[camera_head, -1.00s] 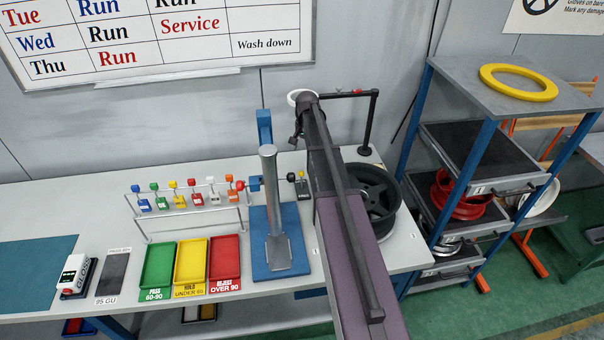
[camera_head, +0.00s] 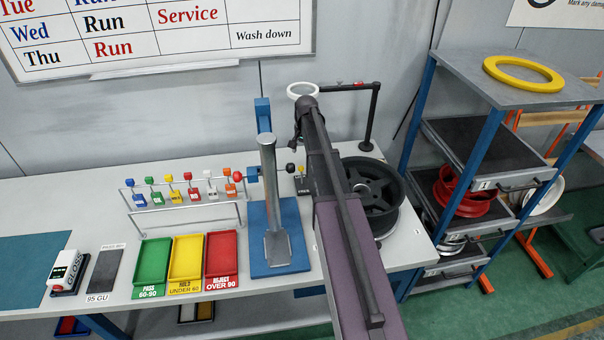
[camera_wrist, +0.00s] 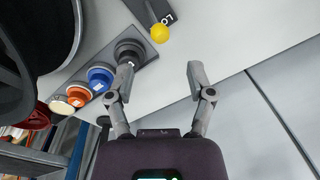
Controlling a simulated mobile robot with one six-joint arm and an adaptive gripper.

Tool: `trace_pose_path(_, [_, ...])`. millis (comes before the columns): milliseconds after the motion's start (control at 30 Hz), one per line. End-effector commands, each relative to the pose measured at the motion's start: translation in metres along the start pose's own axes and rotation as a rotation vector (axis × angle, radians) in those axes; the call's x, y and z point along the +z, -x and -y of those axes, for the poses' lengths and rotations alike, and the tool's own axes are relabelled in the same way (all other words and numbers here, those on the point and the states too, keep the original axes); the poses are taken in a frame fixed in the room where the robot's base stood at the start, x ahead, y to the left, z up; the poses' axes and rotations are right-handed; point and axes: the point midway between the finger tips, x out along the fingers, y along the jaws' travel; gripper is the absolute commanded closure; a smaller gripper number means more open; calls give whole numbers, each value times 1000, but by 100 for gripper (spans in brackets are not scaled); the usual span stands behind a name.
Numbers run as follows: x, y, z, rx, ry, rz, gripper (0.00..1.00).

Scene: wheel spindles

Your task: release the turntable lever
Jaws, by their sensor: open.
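The turntable lever has a yellow ball knob (camera_wrist: 160,33) and a dark base plate with partly visible white lettering in the wrist view. In the head view the small lever (camera_head: 301,180) stands on the bench between the blue press stand and my arm. A dark spoked wheel (camera_head: 370,196) lies to the right of my arm; part of it shows at the left of the wrist view (camera_wrist: 30,60). My gripper (camera_wrist: 160,76) is open and empty. The knob lies beyond its fingertips, roughly centred between them and apart from them.
Close to my left finger in the wrist view is a grey strip with round black, blue and orange pieces (camera_wrist: 101,75). The blue press stand (camera_head: 277,235) is left of the lever. Bare bench lies right of the knob.

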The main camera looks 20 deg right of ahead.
Motion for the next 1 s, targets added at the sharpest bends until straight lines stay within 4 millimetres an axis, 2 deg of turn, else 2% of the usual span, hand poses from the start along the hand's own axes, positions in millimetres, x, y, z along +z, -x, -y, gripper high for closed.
trace_pose_path(100, [0,-14,0,0,0,0,31])
trace_pose_path(1000, [-1,-81,-2,0,-2,0,31])
